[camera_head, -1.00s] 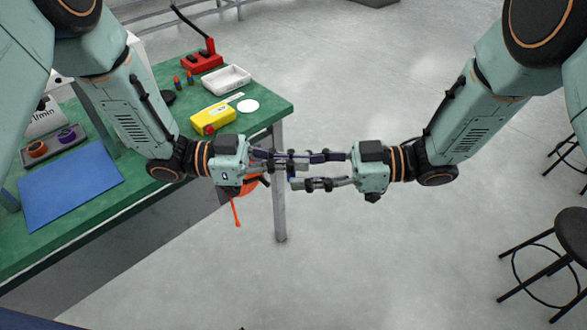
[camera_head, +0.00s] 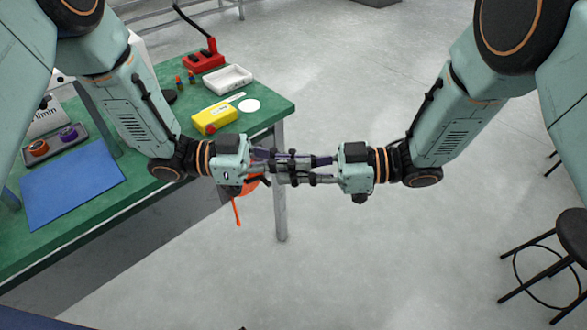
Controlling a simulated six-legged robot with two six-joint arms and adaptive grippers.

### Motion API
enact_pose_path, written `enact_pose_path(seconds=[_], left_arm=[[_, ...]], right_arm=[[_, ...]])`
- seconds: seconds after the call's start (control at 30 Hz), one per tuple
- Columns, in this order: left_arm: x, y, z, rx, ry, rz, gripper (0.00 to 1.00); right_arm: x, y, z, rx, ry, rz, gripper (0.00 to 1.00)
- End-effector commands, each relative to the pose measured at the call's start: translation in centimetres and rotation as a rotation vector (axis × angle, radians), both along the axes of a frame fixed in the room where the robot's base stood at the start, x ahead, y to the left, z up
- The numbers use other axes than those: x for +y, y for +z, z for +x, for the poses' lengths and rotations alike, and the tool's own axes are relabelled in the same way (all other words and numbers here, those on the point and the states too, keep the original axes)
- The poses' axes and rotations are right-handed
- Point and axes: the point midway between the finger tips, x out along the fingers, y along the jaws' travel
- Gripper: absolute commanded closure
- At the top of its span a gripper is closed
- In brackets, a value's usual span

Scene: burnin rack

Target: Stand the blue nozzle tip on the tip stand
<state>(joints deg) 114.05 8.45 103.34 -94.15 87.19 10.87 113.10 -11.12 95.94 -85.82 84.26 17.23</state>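I cannot make out the blue nozzle tip for certain; it may be hidden where my fingers overlap. A grey tray (camera_head: 55,147) at the far left of the green table holds an orange ring-like piece (camera_head: 38,148) and a purple one (camera_head: 68,133); it looks like the tip stand. My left gripper (camera_head: 284,160) is in mid-air past the table's right edge, with an orange tool (camera_head: 252,186) hanging in its grip and mostly hidden. My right gripper (camera_head: 298,171) meets it head-on. Its fingers overlap the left fingers; whether they hold anything is hidden.
A blue mat (camera_head: 72,188) lies on the green table (camera_head: 150,200). Behind are a yellow box (camera_head: 214,117), a white tray (camera_head: 228,78), a white disc (camera_head: 249,105) and a red holder (camera_head: 204,60). A black stool (camera_head: 570,235) stands right. The floor between is clear.

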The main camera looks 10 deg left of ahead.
Motion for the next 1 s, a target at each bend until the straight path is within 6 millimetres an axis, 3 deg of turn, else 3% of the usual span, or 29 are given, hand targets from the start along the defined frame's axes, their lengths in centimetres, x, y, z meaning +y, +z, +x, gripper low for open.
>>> enact_pose_path(seconds=[0.43,0.8,1.0], left_arm=[[0.01,-0.02,-0.02,0.002,0.000,0.000,1.00],[0.01,-0.03,0.00,0.001,0.000,0.001,0.68],[0.01,-0.02,0.00,0.001,0.000,0.000,0.68]], right_arm=[[-0.02,0.02,0.05,-0.001,-0.001,0.000,1.00],[-0.01,0.03,0.03,-0.001,0.000,0.000,1.00],[-0.01,0.02,0.02,-0.001,0.000,0.000,1.00]])
